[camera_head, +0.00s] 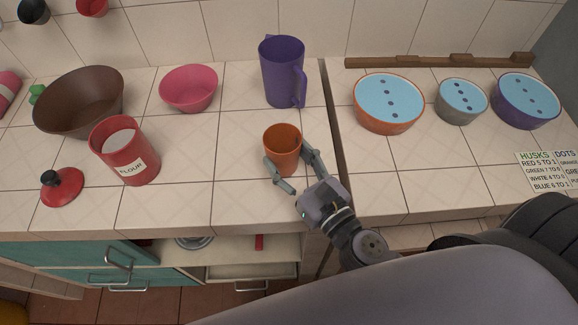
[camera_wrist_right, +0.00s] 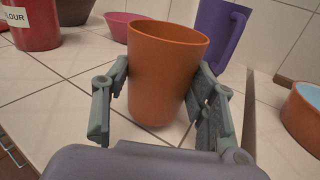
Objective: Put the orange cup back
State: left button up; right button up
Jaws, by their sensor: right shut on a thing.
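The orange cup (camera_head: 283,158) is upright near the front of the left counter, close to the gap between the two counters. My right gripper (camera_head: 286,163) has a finger on each side of it and is shut on it. The wrist view shows the orange cup (camera_wrist_right: 164,85) filling the space between the fingers, its open rim up. Its base is at or just above the tiles; I cannot tell which. My left gripper is not in view.
A purple pitcher (camera_head: 282,75) stands behind the cup, with a pink bowl (camera_head: 190,92), red flour canister (camera_head: 128,158), brown bowl (camera_head: 75,110) and red lid (camera_head: 62,188) to the left. Blue-topped bowls (camera_head: 388,120) stand on the right counter. Small cups (camera_head: 34,12) are at the wall.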

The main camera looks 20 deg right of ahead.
jog(key=shift+f, duration=0.85)
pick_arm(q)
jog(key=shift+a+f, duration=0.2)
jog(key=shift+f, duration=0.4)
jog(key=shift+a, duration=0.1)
pick_arm(e)
jog(key=shift+f+b, duration=0.15)
jog(key=shift+b, duration=0.15)
jog(key=o, duration=1.5)
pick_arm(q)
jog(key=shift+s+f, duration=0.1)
